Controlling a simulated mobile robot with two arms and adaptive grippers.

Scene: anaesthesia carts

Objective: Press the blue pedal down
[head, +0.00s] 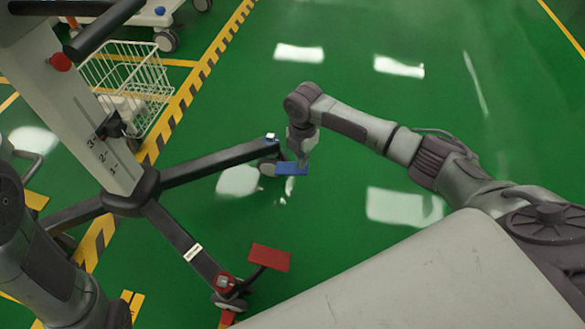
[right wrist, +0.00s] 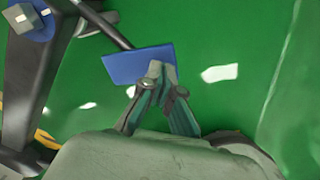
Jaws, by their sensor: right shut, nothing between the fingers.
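The blue pedal (head: 289,169) is a small flat plate beside the caster at the end of one dark leg of the wheeled stand. It also shows in the right wrist view (right wrist: 122,67) as a blue rectangle on a thin dark arm. My right gripper (head: 302,161) points down over the pedal's right part, shut and empty. In the right wrist view its fingertips (right wrist: 157,72) overlap the pedal's right end. I cannot tell whether they touch it. My left arm shows at the lower left, but its gripper is out of view.
A red pedal (head: 269,257) sits by the stand's nearer leg. The stand's grey column (head: 75,110) and a white wire basket (head: 125,80) are at left. The green floor (head: 440,110) beyond my right arm is clear.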

